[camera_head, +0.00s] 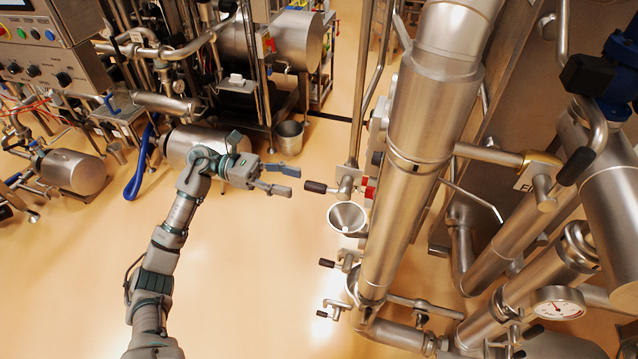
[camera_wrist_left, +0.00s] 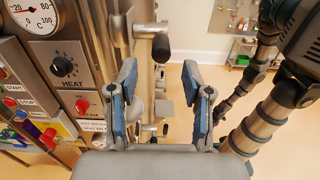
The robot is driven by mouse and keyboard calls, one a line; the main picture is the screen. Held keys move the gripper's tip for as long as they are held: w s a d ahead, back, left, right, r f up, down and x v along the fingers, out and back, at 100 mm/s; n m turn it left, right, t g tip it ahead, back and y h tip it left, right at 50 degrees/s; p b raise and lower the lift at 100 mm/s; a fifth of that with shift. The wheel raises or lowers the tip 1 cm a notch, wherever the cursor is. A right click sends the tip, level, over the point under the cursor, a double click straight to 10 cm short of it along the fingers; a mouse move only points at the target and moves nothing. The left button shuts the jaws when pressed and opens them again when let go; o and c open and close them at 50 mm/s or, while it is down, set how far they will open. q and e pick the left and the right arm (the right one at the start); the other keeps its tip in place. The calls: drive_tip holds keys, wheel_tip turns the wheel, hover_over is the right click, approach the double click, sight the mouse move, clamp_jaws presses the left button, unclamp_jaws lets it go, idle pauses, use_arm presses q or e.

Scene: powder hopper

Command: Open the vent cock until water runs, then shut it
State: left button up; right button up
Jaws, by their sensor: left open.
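A small cock with a black-tipped lever (camera_head: 316,187) sticks out to the left from the tall steel column. A steel funnel (camera_head: 347,219) stands just below it, with something small and white inside. No water shows running. I cannot tell for sure which of the several cocks is the vent cock. My left gripper (camera_head: 292,181) is open and empty, pointing right at the upper lever, with a small gap between. In the left wrist view, the open fingers (camera_wrist_left: 160,76) stand apart, and a black handle (camera_wrist_left: 161,48) shows between and beyond them. My right gripper is not in view.
Further black-handled cocks (camera_head: 327,263) sit lower on the column (camera_head: 403,180). A pressure gauge (camera_head: 558,303) is at bottom right. A panel with a HEAT knob (camera_wrist_left: 65,66) is left in the wrist view.

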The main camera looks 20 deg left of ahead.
sight(326, 190)
use_arm(q)
drive_tip(key=d+p, duration=0.1)
drive_tip(key=d, duration=0.5)
drive_tip(key=shift+s+d, duration=0.15)
drive_tip(key=shift+d, duration=0.7)
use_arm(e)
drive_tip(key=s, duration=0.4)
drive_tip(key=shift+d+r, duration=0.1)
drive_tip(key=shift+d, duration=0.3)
use_arm(q)
drive_tip(key=shift+a, duration=0.1)
clamp_jaws()
